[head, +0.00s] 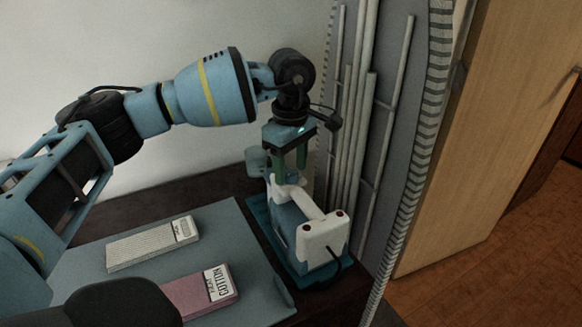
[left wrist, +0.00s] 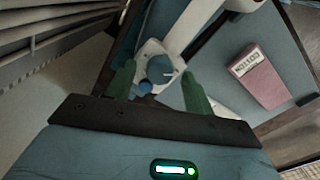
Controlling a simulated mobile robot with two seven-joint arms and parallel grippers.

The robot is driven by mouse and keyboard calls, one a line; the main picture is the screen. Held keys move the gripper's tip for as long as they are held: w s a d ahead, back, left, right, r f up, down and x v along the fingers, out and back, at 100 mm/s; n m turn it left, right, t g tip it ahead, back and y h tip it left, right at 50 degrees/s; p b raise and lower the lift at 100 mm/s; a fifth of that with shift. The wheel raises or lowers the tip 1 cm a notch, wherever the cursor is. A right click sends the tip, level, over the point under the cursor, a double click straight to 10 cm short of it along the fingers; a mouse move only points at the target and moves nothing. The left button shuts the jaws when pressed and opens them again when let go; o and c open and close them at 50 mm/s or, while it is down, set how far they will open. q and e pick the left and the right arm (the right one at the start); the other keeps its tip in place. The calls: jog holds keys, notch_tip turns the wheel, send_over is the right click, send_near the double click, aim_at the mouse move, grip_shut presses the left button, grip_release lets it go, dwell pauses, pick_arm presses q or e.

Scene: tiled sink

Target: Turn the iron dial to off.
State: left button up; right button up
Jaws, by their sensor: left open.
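The iron (head: 312,237), white and blue, stands on a blue base at the right end of the dark counter. Its dial (left wrist: 159,71) is a blue knob with a pale pointer mark on a white part of the iron, seen in the left wrist view. My left gripper (head: 289,172) points down over the iron with green fingers apart. In the left wrist view the fingertips (left wrist: 160,72) are on either side of the dial; I cannot tell whether they touch it. The dial is hidden in the head view. My right gripper is not in view.
A blue-grey mat (head: 215,217) lies on the counter left of the iron. On it lie a pale folded cloth pack (head: 145,245) and a pink one labelled COTTON (head: 190,293). A grey panel with upright rods (head: 375,110) stands close behind and right of the iron.

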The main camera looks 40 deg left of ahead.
pick_arm(q)
jog(key=shift+f, duration=0.25)
jog(key=c, duration=1)
jog(key=n+p, duration=0.2)
jog(key=p, duration=0.1)
jog(key=shift+r+n, duration=0.25)
jog(key=shift+n, duration=0.15)
jog(key=shift+n+p, duration=0.4)
jog(key=shift+p, duration=0.1)
jog(key=shift+f+n+p, duration=0.15)
jog(key=shift+n+p, duration=0.2)
jog(key=shift+n, duration=0.15)
jog(key=o, duration=1)
